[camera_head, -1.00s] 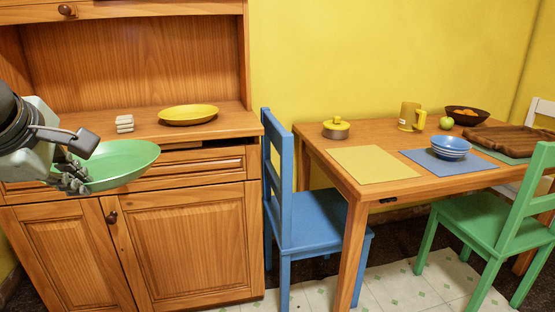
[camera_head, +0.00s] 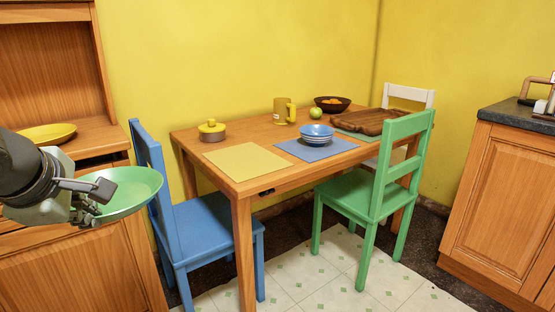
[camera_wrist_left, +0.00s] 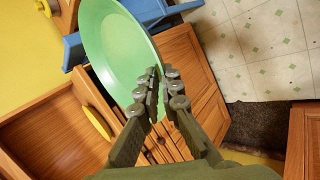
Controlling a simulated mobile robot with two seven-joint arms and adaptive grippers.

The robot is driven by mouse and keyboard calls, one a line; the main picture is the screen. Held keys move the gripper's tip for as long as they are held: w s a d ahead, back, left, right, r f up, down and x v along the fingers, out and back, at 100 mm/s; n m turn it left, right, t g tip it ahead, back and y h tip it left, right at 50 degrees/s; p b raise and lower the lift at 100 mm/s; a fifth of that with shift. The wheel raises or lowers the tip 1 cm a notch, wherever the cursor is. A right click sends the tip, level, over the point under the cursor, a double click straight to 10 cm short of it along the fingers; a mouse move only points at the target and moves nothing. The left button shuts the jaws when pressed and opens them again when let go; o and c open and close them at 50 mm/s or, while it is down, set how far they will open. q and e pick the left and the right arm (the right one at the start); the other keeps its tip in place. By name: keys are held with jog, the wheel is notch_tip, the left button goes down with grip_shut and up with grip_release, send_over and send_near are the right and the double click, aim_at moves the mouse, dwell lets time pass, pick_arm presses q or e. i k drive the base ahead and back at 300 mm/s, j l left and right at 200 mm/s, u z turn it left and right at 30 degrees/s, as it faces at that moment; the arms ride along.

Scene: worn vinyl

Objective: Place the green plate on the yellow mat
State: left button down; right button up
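The green plate (camera_head: 125,190) is held in the air by my left gripper (camera_head: 92,200), at the left of the head view, in front of the wooden cabinet. In the left wrist view, the plate (camera_wrist_left: 112,45) sits with its rim between the fingers of my left gripper (camera_wrist_left: 163,88), which are shut on it. The yellow mat (camera_head: 246,161) lies bare on the near left part of the wooden table (camera_head: 215,178), to the right of the plate and apart from it. My right gripper is not in view.
A blue chair (camera_head: 205,225) stands between the cabinet and the table's left end. A blue mat (camera_head: 293,149) with blue bowls (camera_head: 317,133) lies right of the yellow mat. A yellow pot (camera_head: 211,131) stands behind it. A green chair (camera_head: 375,185) is at the table's front.

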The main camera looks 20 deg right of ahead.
aim_at(249, 161)
jog(key=i+z, duration=0.1)
jog(key=z, duration=0.25)
jog(key=i+j+z, duration=0.1)
jog(key=z, duration=0.25)
jog(key=i+z, duration=0.1)
jog(key=z, duration=0.2)
jog(key=i+j, duration=0.8)
jog(key=j, duration=0.15)
